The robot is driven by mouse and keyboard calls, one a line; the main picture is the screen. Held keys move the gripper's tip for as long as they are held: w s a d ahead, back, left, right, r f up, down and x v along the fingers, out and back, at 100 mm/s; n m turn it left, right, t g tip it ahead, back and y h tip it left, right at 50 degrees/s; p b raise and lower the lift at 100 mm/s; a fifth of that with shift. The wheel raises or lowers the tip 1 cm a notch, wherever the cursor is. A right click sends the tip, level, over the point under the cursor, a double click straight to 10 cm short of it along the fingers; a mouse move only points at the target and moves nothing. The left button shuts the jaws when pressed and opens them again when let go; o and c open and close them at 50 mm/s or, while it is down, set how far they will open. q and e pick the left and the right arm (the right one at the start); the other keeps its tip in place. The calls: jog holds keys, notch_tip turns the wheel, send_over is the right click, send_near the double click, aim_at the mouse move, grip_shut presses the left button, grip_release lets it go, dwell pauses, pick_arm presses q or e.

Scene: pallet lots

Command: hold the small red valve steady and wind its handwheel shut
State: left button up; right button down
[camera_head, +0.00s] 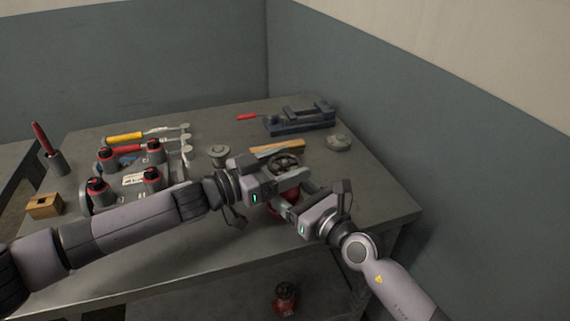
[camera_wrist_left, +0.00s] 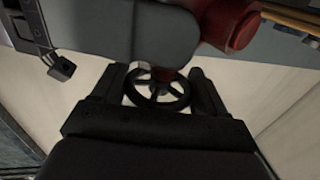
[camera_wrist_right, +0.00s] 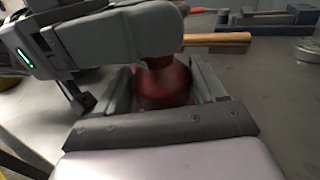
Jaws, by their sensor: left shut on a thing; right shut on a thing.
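The small red valve (camera_wrist_right: 162,82) stands on the table, its red body between the fingers of my right gripper (camera_wrist_right: 163,90), which is shut on it. In the head view its body (camera_head: 284,203) is mostly hidden behind my grippers. Its dark handwheel (camera_head: 286,163) shows at the top, and in the left wrist view the handwheel (camera_wrist_left: 157,90) lies between the fingers of my left gripper (camera_wrist_left: 157,85). My left gripper is shut on the handwheel, above my right gripper.
A wooden-handled tool (camera_head: 277,149) lies just behind the valve. A blue vise (camera_head: 300,119) and a round grey part (camera_head: 339,142) are farther back. A rack with several red-topped items (camera_head: 133,180) fills the left. Another red valve (camera_head: 285,298) sits below the table.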

aim_at(270, 172)
pick_arm(q)
jog(key=shift+s+d+f+m+g, duration=0.1)
jog(key=shift+s+f+m+g, duration=0.05)
jog(key=shift+m+g, duration=0.2)
jog(key=o, duration=1.1)
jog(key=shift+a, duration=0.35)
jog(key=shift+v, duration=3.45)
